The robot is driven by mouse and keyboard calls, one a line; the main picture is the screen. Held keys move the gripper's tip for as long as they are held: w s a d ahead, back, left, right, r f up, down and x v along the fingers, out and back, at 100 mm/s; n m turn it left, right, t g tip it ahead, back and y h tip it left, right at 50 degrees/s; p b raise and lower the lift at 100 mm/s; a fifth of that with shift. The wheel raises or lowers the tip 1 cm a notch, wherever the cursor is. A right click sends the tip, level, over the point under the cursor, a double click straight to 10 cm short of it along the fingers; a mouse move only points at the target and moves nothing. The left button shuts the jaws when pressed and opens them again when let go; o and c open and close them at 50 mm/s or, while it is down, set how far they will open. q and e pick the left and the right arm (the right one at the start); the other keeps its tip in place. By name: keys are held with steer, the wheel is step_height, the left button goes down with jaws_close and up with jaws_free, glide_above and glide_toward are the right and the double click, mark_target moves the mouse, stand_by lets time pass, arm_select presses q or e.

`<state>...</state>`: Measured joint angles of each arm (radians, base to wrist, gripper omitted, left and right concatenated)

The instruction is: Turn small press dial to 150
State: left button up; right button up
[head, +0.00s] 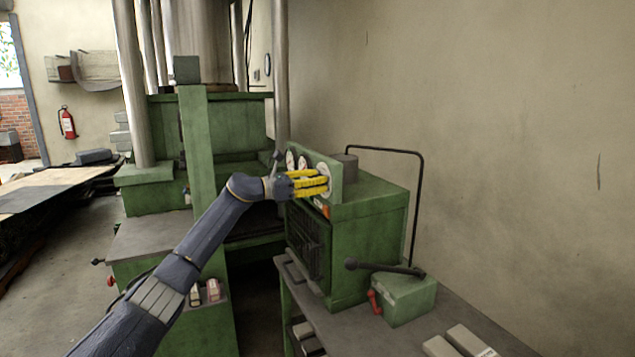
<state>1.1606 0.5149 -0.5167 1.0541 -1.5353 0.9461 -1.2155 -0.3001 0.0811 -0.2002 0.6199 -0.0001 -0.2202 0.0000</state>
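A green panel (336,177) with several round white-faced dials stands on top of a green machine box. The nearest dial (325,171) is mostly hidden behind my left gripper (326,185). Its yellow fingers point at the dial and their tips are at or very near its face; I cannot tell whether they touch. Whether the fingers are spread or closed on a knob is hidden too. Two smaller dials show farther along the panel, a middle one (302,162) and a far one (290,160). The dial's reading is too small to make out. My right gripper is not in view.
The green machine box (370,235) stands on a grey bench (450,325), with a black bent rod (420,200) behind it. A small green block with a black lever (405,298) and pale bars (470,340) lie on the bench. A large green press (190,130) stands behind.

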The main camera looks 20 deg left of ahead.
arm_select(q)
jaws_close()
steer(key=shift+r+m, duration=0.1)
steer(key=shift+m, duration=0.5)
steer(key=o, duration=0.6)
jaws_free()
steer(key=shift+c, duration=0.2)
steer(key=v, duration=1.2)
